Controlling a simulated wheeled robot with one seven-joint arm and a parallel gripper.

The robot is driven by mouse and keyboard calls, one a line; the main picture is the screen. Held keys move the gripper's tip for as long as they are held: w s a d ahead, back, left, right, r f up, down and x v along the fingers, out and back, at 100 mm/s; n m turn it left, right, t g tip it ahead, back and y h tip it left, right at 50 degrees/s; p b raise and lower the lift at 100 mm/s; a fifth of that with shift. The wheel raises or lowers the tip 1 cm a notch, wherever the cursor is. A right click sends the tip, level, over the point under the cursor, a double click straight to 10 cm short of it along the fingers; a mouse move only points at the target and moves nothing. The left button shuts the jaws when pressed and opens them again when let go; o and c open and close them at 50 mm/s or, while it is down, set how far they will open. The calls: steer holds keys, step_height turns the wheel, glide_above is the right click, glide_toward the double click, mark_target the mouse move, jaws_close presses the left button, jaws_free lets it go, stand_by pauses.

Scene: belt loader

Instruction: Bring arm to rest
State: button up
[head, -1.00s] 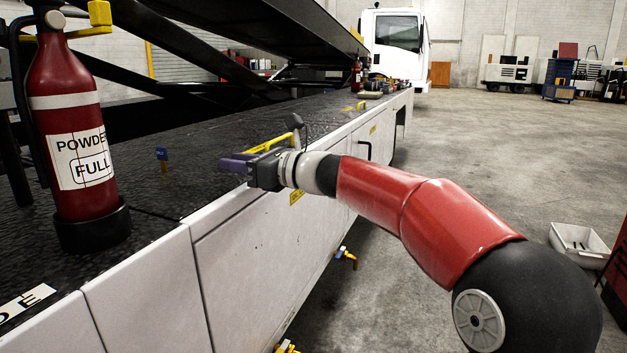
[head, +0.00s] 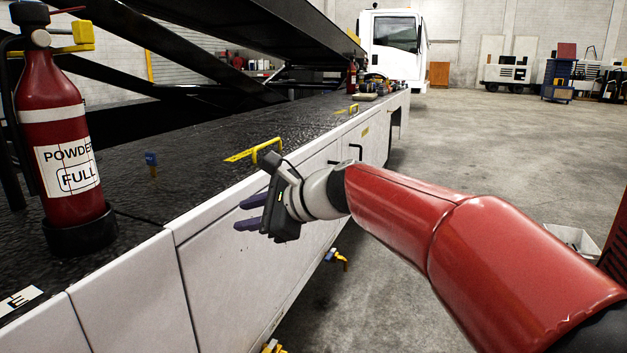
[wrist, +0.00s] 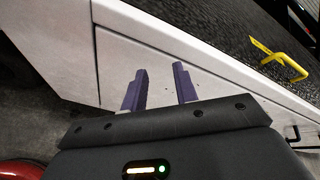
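My gripper (head: 248,213) is at the end of my red arm, in front of the loader's white side panels and just below the edge of its black deck. Its two purple fingers point left in the head view. In the wrist view the fingers (wrist: 160,88) stand apart with a gap between them, and only the white panel shows behind. The gripper is open and holds nothing. My arm reaches in from the lower right, clear of the loader as far as I can see.
A red fire extinguisher (head: 62,140) stands on the deck at left. A yellow handle (head: 262,150) is on the deck edge near my gripper. Open floor lies right of the loader.

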steer(key=s+d+f+n+h+p, duration=0.1)
steer(key=s+d+f+n+h, duration=0.3)
steer(key=s+d, duration=0.4)
steer(key=s+d+f+n+h+p, duration=0.2)
steer(key=s+d+f+n+h, duration=0.2)
steer(key=s+d+n, duration=0.2)
steer(key=s+d+f+n+h+p, duration=0.1)
steer(key=s+d+f+n+h, duration=0.2)
steer(key=s+d, duration=0.7)
steer(key=shift+s+d+f+n+h+p, duration=0.35)
steer(key=shift+d+f+n, duration=0.25)
steer(key=shift+d+n, duration=0.65)
steer(key=shift+a, duration=0.1)
